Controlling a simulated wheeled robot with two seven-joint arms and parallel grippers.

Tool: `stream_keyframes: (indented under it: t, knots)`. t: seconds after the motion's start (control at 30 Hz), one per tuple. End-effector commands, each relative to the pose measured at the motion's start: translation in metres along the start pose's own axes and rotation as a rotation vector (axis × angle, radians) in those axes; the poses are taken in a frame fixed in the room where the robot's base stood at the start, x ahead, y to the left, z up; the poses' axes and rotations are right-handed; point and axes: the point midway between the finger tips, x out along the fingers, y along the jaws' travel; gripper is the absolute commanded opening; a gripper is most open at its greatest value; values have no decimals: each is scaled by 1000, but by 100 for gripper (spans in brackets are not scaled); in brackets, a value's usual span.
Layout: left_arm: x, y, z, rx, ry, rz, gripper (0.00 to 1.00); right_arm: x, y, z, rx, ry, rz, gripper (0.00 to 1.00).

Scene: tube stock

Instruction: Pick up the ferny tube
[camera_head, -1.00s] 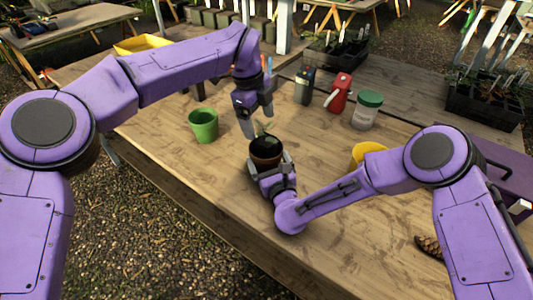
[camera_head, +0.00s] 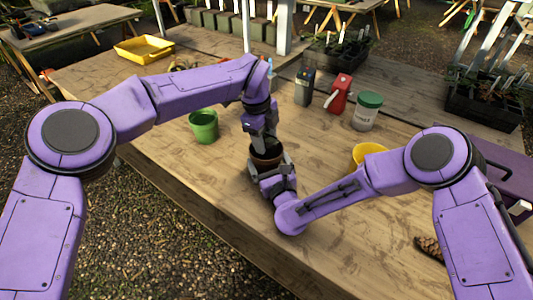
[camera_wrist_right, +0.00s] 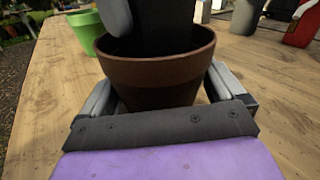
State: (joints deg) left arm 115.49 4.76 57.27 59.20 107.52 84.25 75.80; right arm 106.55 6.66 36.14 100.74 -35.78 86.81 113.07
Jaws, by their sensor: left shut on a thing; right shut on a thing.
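A brown pot (camera_head: 266,160) stands upright near the middle of the table. It fills the centre of the right wrist view (camera_wrist_right: 158,75). My right gripper (camera_head: 270,168) is shut on the pot, with a finger on either side. A dark, straight-sided piece, seemingly the tube (camera_wrist_right: 163,25), stands inside the pot's rim. My left gripper (camera_head: 263,141) is directly over the pot, pointing down, and is shut on that dark piece. A pale finger (camera_wrist_right: 115,15) shows beside it. The fern leaves are hidden behind the left gripper in the head view.
A green pot (camera_head: 203,126) stands to the left. A dark canister (camera_head: 304,87), a red container (camera_head: 339,95) and a green-lidded jar (camera_head: 367,111) stand behind to the right. A yellow pot (camera_head: 366,155) and a pine cone (camera_head: 429,247) are to the right. The front-left tabletop is clear.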

Motion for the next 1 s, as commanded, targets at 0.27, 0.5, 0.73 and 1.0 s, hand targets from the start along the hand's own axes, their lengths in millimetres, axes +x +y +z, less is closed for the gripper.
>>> stream_keyframes:
  t: [0.27, 0.5, 0.73, 1.0]
  knots:
    - [-19, -4, -1, -1, -1, -4, 0, 0, 0, 0, 0, 0, 0, 66]
    - [-75, -11, -7, -1, -1, -4, 0, 0, 0, 0, 0, 0, 0, 66]
    - [-99, -14, -10, 0, -1, -1, 0, 0, 0, 0, 0, 0, 0, 66]
    - [-99, -14, -10, 0, 0, 0, 0, 0, 0, 0, 0, 0, 0, 100]
